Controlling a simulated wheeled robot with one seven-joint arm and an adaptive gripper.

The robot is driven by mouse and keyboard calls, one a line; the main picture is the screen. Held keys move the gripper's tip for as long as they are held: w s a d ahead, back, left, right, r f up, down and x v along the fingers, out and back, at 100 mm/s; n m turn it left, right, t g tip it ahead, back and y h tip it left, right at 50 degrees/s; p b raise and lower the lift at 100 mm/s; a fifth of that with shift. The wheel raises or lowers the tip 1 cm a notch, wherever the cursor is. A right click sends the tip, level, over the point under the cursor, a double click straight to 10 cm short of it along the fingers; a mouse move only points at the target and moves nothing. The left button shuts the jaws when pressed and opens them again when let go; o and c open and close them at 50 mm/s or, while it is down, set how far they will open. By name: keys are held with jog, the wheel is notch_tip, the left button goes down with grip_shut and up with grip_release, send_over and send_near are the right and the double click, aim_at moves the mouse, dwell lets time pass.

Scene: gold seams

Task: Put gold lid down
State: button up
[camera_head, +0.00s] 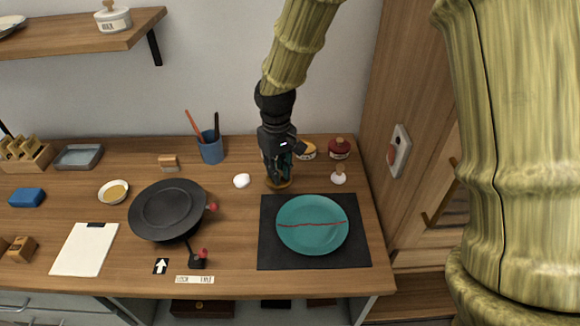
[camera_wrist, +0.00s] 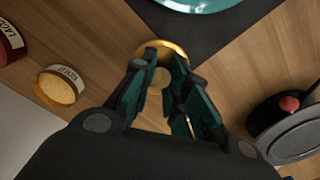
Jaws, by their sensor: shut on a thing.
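My gripper (camera_head: 278,172) points straight down at the back of the counter, left of the jars. It is shut on the gold lid (camera_head: 284,185), which shows as a gold rim below the fingers. In the wrist view the fingers of my gripper (camera_wrist: 167,62) close around the lid's pale knob, and the gold rim (camera_wrist: 164,43) shows past the fingertips. The lid is at or just above the wood; I cannot tell whether it touches. A gold jar (camera_head: 309,151) stands just right of my gripper, partly hidden; it also shows in the wrist view (camera_wrist: 60,87).
A red jar (camera_head: 339,149) and a white knobbed piece (camera_head: 338,178) stand to the right. A teal plate (camera_head: 312,234) with a red seam lies on a dark mat (camera_head: 270,258) in front. A white lump (camera_head: 241,181) and a black pan (camera_head: 170,208) are left. A blue cup (camera_head: 210,150) holds sticks.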

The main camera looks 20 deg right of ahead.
jog(key=w+d, duration=0.2)
jog(key=w+d+p, duration=0.1)
jog(key=d, duration=0.1)
jog(key=shift+d+f, duration=0.1)
jog(key=shift+f, duration=0.2)
jog(key=shift+f+p, duration=0.4)
jog(key=shift+f, duration=1.35)
jog(key=shift+f, duration=0.15)
jog(key=o, duration=0.8)
notch_tip(320, 180, up, 12)
jog(key=b, duration=0.2)
jog(key=shift+r, duration=0.2)
jog(key=shift+w, duration=0.1)
